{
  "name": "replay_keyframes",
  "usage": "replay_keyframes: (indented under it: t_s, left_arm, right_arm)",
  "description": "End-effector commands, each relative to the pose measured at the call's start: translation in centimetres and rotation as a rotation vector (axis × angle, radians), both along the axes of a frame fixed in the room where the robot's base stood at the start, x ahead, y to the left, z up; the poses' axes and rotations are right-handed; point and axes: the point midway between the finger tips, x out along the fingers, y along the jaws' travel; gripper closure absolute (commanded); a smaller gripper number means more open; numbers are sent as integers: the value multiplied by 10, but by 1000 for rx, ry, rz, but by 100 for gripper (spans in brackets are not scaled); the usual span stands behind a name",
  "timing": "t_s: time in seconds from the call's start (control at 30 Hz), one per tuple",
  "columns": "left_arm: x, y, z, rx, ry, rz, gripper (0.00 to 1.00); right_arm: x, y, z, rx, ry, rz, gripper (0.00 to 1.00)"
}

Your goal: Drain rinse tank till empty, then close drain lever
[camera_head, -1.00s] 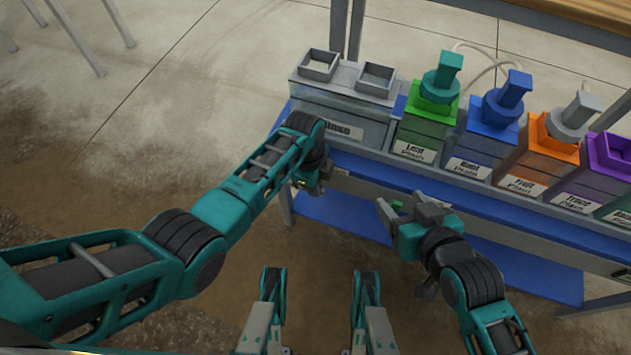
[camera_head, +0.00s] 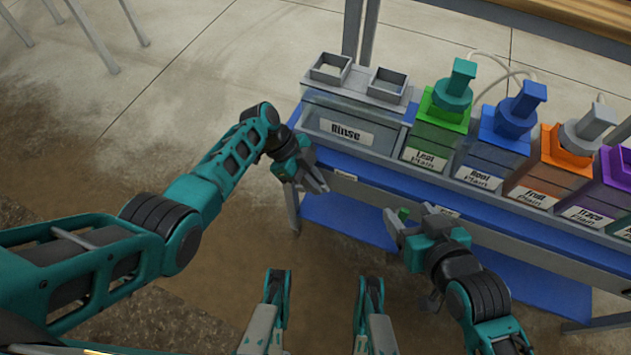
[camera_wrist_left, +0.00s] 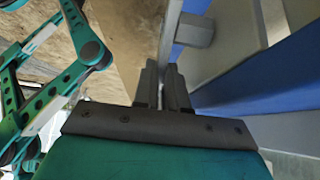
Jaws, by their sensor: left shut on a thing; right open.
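The grey rinse tank (camera_head: 352,133) stands at the left end of the bench in the head view, its label facing me. I cannot make out a liquid level in it. My left gripper (camera_head: 318,182) is low in front of the tank, below its label. In the left wrist view its fingers (camera_wrist_left: 165,88) are close together, beside a grey block (camera_wrist_left: 194,30). The gripper is shut on the drain lever, which the fingers mostly hide.
To the right of the rinse tank stand a green Leaf tank (camera_head: 437,130), a blue Root tank (camera_head: 493,150), an orange Fruit tank (camera_head: 553,165) and a purple Trace tank (camera_head: 612,180). A blue lower shelf (camera_head: 345,222) lies beneath.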

Motion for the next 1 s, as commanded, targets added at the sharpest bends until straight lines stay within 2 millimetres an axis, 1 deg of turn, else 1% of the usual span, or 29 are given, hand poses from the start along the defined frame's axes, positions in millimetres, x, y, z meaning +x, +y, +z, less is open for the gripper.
replay_keyframes:
  t_s: [0.33,0.37,0.6,0.87,1.0]
  left_arm:
    - [-1,1,-1,0,1,0,100]
    - [-1,1,-1,0,1,0,87]
    - [0,1,-1,-1,2,0,64]
    - [0,1,1,-1,0,0,63]
    - [3,8,13,-1,-2,1,63]
  right_arm:
    - [2,2,3,6,-7,0,34]
    - [2,2,3,6,-8,0,34]
    - [2,1,3,3,-10,2,34]
    - [2,0,1,-2,-6,3,34]
    - [2,0,7,-2,-7,3,34]
